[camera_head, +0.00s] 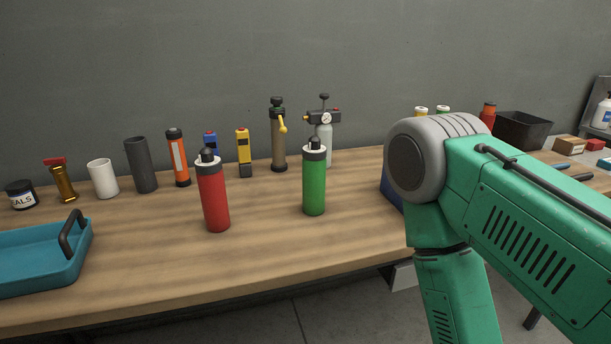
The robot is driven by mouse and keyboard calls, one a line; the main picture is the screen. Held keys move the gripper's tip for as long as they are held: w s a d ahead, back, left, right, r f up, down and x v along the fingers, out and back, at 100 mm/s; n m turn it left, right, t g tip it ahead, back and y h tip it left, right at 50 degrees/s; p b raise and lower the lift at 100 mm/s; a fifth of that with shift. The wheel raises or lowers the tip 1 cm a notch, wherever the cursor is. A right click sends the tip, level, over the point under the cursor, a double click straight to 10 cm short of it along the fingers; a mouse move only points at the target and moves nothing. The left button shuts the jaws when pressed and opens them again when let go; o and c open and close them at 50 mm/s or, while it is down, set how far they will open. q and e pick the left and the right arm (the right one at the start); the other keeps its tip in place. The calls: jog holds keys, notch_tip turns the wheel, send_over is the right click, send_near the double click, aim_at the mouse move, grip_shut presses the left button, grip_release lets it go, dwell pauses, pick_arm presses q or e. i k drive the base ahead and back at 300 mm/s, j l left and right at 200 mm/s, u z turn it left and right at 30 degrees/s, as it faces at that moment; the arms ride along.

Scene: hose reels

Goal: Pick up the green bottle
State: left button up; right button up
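The green bottle (314,182) stands upright on the wooden workbench (270,245), right of the bench's middle. It has a grey collar and a black cap. A red bottle (213,195) of similar shape stands upright to its left, with a clear gap between them. My green and grey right arm fills the right side of the head view, to the right of the green bottle and apart from it. The gripper on that arm is outside the picture. My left gripper does not show either.
A teal tray (35,262) with a dark handle is at the left. Behind the bottles stand a brown pump cylinder (278,140), a gauge on a grey cylinder (324,140), a yellow tool (244,150) and an orange tube (178,160). A black bin (522,128) is far right. Bench in front is clear.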

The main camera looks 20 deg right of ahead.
aim_at(314, 162)
jog(key=i+l+z, duration=0.1)
jog(key=l, duration=0.3)
jog(key=i+l+z, duration=0.1)
jog(key=l, duration=0.3)
jog(key=i+l+z, duration=0.1)
jog(key=l, duration=0.3)
jog(key=i, duration=0.05)
